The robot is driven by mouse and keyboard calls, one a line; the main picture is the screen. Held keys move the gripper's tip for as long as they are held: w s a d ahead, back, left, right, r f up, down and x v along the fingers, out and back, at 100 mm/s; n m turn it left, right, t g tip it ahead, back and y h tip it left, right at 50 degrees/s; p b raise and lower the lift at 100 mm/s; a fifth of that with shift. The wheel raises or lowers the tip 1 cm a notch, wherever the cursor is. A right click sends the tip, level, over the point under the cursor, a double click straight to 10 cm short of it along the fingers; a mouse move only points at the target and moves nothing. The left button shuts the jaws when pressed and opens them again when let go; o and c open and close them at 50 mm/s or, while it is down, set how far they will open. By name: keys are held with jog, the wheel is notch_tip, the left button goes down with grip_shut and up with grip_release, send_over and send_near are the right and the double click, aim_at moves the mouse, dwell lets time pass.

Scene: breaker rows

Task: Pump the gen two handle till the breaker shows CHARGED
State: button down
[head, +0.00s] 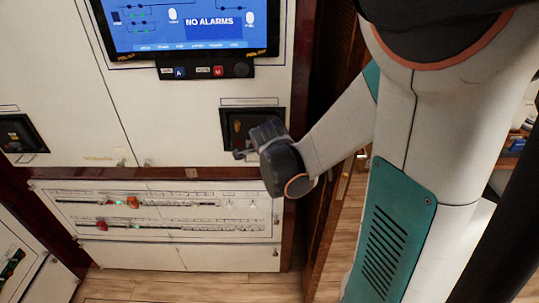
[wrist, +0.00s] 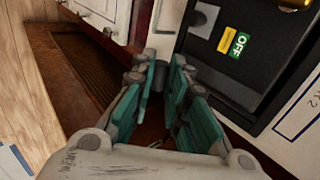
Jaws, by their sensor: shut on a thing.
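The breaker is a black unit in the white panel, in the head view (head: 226,122) with my gripper (head: 262,142) in front of its lower right part. In the wrist view the breaker (wrist: 262,75) is at the upper right, with a green OFF label (wrist: 238,45) and a yellow label (wrist: 227,39) whose small text I cannot read.
A blue screen (head: 190,20) above reads NO ALARMS. Another black breaker (head: 22,134) is at the left. A lower panel (head: 165,212) carries small red and green lights. A wooden edge (head: 318,215) stands close to the right of the panel, below my arm.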

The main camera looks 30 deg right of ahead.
dwell(0.4)
jog(key=c, duration=1.6)
grip_release()
jog(key=shift+o, duration=0.2)
jog(key=v, duration=0.7)
jog(key=shift+s, duration=0.25)
jog(key=shift+a+r, duration=0.1)
jog(key=shift+a, duration=0.1)
